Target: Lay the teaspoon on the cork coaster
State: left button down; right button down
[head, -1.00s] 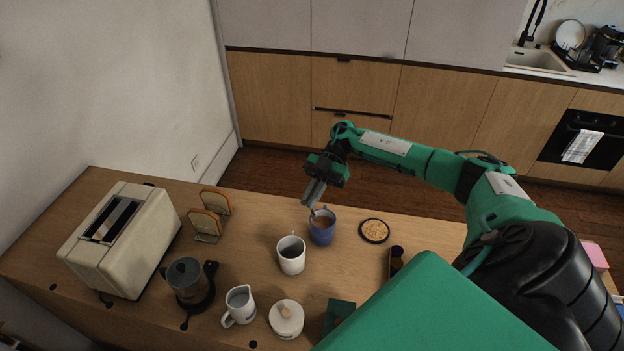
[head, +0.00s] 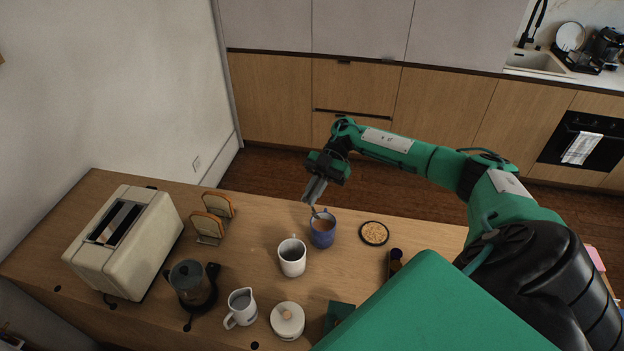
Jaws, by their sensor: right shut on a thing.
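The cork coaster (head: 374,233) is a round tan disc with a dark rim, lying bare on the table to the right of the blue mug. The blue mug (head: 323,235) holds a brown drink. The teaspoon (head: 315,213) shows only as a thin handle slanting up out of the blue mug; its bowl is hidden. My right gripper (head: 313,198) is shut on the handle's upper end, just above the mug's back left rim. My left gripper is not in view.
A white mug (head: 292,258) stands close in front of the blue mug. A toaster (head: 125,245), toast rack (head: 209,225), moka pot (head: 190,285), small jug (head: 241,307) and lidded jar (head: 287,320) stand to the left and front. The table around the coaster is mostly clear.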

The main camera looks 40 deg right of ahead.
aim_at(378, 239)
jog(key=z, duration=0.85)
jog(key=k+l, duration=0.05)
jog(key=l, duration=0.05)
